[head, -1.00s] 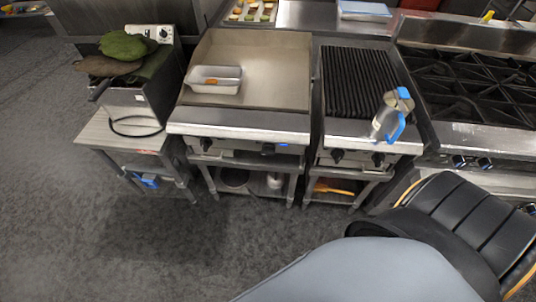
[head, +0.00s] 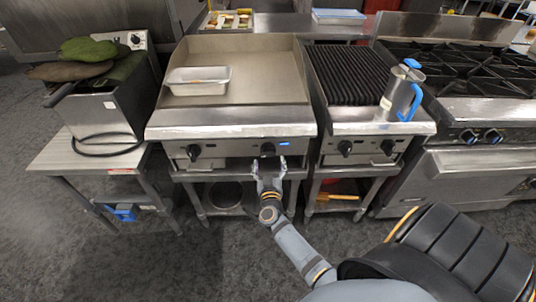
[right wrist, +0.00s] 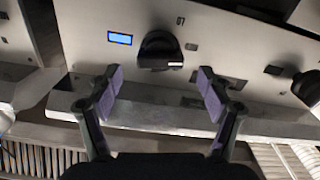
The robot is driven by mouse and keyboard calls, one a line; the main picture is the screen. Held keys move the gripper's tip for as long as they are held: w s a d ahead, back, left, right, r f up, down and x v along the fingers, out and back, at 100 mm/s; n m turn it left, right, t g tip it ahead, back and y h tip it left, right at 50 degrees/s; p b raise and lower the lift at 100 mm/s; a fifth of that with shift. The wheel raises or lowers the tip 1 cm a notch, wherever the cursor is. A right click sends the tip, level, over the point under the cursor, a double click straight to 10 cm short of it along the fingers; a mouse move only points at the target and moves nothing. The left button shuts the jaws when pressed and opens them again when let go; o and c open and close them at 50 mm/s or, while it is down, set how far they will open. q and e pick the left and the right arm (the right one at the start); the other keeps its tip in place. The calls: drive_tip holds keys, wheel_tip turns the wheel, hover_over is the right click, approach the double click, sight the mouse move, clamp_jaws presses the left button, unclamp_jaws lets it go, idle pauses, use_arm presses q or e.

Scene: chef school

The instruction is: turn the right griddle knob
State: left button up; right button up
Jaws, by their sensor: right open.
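The griddle (head: 226,118) has a flat steel plate and a front panel with two black knobs. Its right knob (head: 267,149) is on the panel beside a small blue display (head: 285,144). The right wrist view shows this knob (right wrist: 160,50) ahead, between the lines of my fingers, with the display (right wrist: 120,38) left of it. My right gripper (head: 269,166) is open and empty, just below and in front of the right knob. In the right wrist view the two fingertips (right wrist: 158,76) are apart and the knob is beyond them, not gripped. My left gripper is out of view.
The griddle's left knob (head: 194,152) is further left. A steel pan (head: 198,81) lies on the plate. A charbroiler (head: 350,78) with its own knobs stands to the right, bearing a blue-handled jug (head: 401,95). A fryer (head: 105,108) stands left.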

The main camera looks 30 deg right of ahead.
sight(268, 155)
drive_tip(key=b+x, duration=0.1)
drive_tip(key=x, duration=0.5)
drive_tip(key=shift+f, duration=0.1)
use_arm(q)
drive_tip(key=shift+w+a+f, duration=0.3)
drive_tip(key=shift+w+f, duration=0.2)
use_arm(e)
drive_tip(key=c, duration=1.2)
drive_tip(key=shift+o, duration=0.2)
